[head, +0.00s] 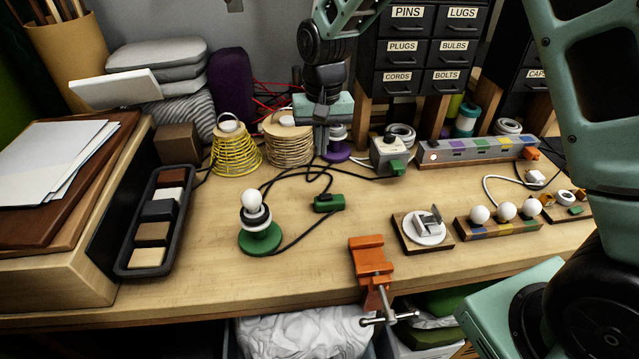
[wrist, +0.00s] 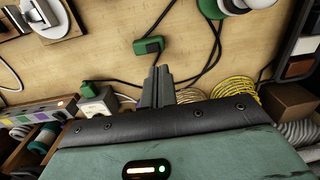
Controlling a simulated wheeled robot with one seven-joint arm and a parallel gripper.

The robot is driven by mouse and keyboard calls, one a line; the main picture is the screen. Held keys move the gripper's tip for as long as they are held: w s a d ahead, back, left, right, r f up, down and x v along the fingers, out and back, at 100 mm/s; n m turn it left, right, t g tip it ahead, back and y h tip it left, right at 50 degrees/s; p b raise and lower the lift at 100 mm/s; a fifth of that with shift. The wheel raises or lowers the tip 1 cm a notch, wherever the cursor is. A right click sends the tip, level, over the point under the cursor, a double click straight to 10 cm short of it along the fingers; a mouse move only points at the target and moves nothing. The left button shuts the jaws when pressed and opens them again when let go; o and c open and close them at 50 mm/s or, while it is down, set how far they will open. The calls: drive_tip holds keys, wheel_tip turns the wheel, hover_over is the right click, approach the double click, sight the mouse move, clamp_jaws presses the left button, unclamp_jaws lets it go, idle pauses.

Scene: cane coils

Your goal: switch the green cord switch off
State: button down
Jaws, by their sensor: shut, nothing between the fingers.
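The green cord switch (head: 329,202) lies on the workbench on a black cord, right of the green-based lamp (head: 260,240). Its rocker position is too small to tell. In the wrist view the switch (wrist: 148,46) lies just beyond my fingertips, with cord leaving both ends. My gripper (head: 322,153) points down behind the switch, apart from it, beside the purple-based lamp (head: 336,151). In the wrist view my gripper (wrist: 158,68) has its two fingers together with nothing between them. The green-based lamp carries a white bulb (head: 252,199).
Yellow (head: 236,155) and cane (head: 289,146) coils stand left of my gripper. A grey box with a green plug (head: 397,167) stands to its right. An orange clamp (head: 371,258) grips the front edge. Black cords cross the middle. Bare wood surrounds the switch.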

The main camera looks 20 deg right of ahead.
drive_tip(key=shift+w+d+f, duration=0.3)
drive_tip(key=shift+w+d, duration=0.3)
drive_tip(key=shift+w, duration=0.2)
drive_tip(key=p, duration=0.5)
approach(321, 197)
wheel_tip(321, 197, down, 5)
drive_tip(key=shift+f, duration=0.9)
drive_tip(key=shift+f, duration=0.1)
